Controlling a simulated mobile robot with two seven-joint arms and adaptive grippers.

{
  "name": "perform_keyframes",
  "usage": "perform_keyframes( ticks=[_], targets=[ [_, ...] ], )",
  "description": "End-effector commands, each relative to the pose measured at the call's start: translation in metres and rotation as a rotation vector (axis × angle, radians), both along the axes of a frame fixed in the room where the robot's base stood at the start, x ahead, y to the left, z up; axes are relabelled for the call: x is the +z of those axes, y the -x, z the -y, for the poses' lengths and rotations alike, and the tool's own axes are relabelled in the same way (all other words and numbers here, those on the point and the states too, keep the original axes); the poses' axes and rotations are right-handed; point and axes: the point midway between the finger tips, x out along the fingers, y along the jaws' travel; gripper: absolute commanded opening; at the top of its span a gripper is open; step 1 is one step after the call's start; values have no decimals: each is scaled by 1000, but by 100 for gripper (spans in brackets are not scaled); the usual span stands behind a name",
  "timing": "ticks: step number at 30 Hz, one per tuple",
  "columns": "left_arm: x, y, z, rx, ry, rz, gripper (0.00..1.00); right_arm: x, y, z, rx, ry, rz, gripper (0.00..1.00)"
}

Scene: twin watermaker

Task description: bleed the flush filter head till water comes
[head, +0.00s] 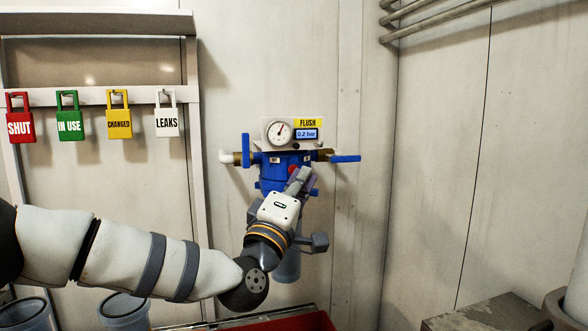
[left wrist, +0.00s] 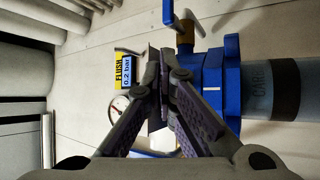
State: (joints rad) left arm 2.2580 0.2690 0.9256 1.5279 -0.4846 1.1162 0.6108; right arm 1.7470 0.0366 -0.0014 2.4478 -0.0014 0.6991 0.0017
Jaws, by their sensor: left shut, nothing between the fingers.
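The blue flush filter head (head: 270,161) is on the back wall under a yellow FLUSH label (head: 308,123), a round gauge (head: 279,132) and a display (head: 306,134) reading 0.2 bar. A red spot, perhaps the bleed button (head: 292,170), shows beside my left gripper (head: 303,176). The left gripper is shut and empty in front of the head; contact cannot be told. In the left wrist view its closed fingers (left wrist: 162,75) overlap the edge of the blue head (left wrist: 232,75). The filter housing (left wrist: 270,90) shows there too. No water shows. My right gripper is out of view.
The left blue valve handle (head: 245,150) stands upright; the right one (head: 346,158) lies level. Red, green, yellow and white tags (head: 167,121) hang on a rail at left. Buckets (head: 124,309) and a red tray (head: 290,323) are below.

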Motion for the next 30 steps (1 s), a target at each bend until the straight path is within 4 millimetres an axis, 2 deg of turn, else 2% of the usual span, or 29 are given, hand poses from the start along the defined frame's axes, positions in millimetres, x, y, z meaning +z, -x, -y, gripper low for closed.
perform_keyframes(
  ticks=[5,18,30],
  targets=[
    [1,4,2,-3,-1,0,0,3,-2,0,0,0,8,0],
    [4,45,15,-2,-2,4,0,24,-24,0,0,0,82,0],
    [-6,48,17,-2,-9,-10,0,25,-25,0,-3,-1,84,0]
  ],
)
